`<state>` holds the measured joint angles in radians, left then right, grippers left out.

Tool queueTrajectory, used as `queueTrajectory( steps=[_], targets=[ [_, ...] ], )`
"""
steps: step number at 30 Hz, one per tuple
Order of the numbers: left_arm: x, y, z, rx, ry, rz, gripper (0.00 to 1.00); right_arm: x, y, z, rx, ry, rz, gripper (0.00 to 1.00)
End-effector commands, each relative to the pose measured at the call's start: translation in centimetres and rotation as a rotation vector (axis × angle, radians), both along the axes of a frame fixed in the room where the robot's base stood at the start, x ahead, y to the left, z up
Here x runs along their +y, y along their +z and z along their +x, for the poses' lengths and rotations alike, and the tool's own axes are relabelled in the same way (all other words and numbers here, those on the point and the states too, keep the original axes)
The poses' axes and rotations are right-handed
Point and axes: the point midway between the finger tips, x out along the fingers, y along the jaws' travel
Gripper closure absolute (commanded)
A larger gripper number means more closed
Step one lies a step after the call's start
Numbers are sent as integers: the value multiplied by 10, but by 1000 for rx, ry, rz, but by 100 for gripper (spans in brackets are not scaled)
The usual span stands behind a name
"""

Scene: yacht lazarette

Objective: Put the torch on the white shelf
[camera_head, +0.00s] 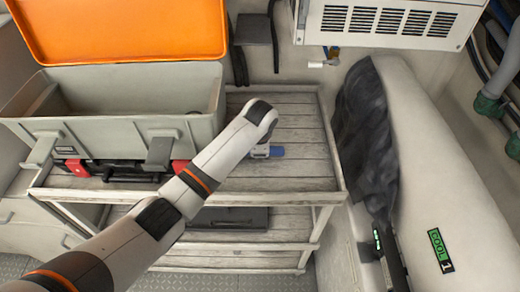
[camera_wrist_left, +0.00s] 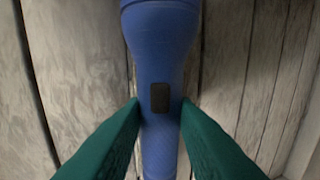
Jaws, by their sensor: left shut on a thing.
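The blue torch (camera_wrist_left: 160,40) fills the middle of the left wrist view, with a dark switch patch on its body. The green fingers of my left gripper (camera_wrist_left: 160,108) press on its narrower body from both sides. In the head view, a short blue part of the torch (camera_head: 277,151) shows beside my left gripper (camera_head: 262,151), which is largely hidden by my wrist. The whitish slatted shelf (camera_head: 300,165) is under them. I cannot tell whether the torch touches the slats. My right gripper is not in view.
A grey box (camera_head: 190,90) with an open orange lid (camera_head: 130,25) stands on the shelf's left part. A dark flat item (camera_head: 235,217) lies on the lower level. A white vented unit (camera_head: 385,20) hangs above; a large pale bag (camera_head: 425,170) stands right. The top slats around the gripper are clear.

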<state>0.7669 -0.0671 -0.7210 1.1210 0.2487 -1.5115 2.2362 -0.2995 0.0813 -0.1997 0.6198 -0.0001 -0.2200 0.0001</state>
Motion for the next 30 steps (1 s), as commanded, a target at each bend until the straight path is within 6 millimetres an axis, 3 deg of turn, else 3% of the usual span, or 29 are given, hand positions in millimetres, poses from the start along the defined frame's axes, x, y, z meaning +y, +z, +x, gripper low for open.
queueTrajectory(
  steps=[3,4,6,17,30],
  targets=[
    [0,-2,0,0,0,-1,100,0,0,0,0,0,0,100],
    [0,-3,0,1,0,0,73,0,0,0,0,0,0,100],
    [0,-2,0,1,-1,0,66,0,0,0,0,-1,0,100],
    [0,4,-1,-2,-1,-2,66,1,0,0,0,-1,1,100],
    [-1,85,-27,-3,-1,-3,66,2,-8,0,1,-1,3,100]
  ],
)
